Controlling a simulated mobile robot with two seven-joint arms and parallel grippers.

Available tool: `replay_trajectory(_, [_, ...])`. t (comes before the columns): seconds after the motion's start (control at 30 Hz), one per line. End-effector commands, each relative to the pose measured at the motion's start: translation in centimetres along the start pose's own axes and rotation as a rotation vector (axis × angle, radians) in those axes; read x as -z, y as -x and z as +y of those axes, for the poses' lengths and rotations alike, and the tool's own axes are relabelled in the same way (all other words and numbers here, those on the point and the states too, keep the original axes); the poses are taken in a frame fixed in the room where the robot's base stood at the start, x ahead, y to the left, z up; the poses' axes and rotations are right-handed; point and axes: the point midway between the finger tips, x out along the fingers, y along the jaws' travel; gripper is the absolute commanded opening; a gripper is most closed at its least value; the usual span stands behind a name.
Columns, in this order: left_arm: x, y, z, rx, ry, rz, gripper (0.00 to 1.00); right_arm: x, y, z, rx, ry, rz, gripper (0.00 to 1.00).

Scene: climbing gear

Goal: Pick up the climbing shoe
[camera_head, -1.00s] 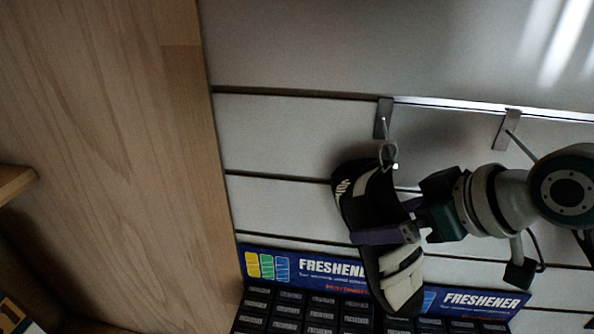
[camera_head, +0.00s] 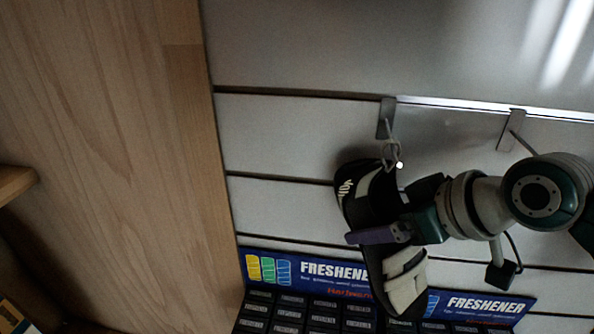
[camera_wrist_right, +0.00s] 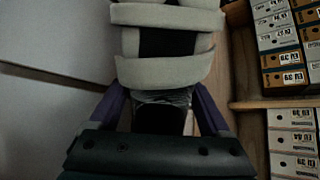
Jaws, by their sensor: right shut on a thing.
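The climbing shoe (camera_head: 405,283) is black with pale straps and white lettering near its heel. In the head view it hangs toe down from a loop on a metal wall hook (camera_head: 387,120). My right gripper (camera_head: 375,234) comes in from the right and is shut on the middle of the shoe. In the right wrist view the shoe (camera_wrist_right: 168,70), with its pale straps, lies between the purple fingers of the gripper (camera_wrist_right: 160,112). The far finger is partly hidden behind the shoe. My left gripper is not in view.
A second hook (camera_head: 512,130) to the right holds nothing visible. Freshener boxes (camera_head: 290,312) with blue signs stand below the shoe. A wooden panel (camera_head: 110,150) stands on the left. The right wrist view shows shelves of stacked shoe boxes (camera_wrist_right: 285,60) at right.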

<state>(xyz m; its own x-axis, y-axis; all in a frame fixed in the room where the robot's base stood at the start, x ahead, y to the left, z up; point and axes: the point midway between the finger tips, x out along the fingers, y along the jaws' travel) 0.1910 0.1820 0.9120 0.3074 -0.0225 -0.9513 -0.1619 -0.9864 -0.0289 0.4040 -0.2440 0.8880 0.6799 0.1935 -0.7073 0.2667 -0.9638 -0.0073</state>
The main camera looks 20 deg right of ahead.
Motion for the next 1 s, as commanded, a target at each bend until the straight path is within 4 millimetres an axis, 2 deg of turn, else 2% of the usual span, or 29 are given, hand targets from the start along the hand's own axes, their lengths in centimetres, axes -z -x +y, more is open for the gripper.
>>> replay_trajectory(0.03, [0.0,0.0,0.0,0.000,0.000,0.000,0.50,0.0,0.0,0.0,0.000,0.000,0.000,0.34])
replay_trajectory(0.23, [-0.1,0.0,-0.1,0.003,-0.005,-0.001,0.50,0.0,0.0,0.0,0.000,0.000,0.000,0.11])
replay_trajectory(0.53, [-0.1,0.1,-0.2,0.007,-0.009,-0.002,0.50,0.3,0.2,0.0,-0.001,0.001,0.003,0.11])
replay_trajectory(0.7, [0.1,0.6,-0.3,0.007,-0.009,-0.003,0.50,1.4,1.3,0.0,0.000,0.003,0.004,0.11])
replay_trajectory(1.0, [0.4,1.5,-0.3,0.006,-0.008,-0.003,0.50,-1.5,3.8,-4.2,0.005,-0.002,-0.001,0.11])
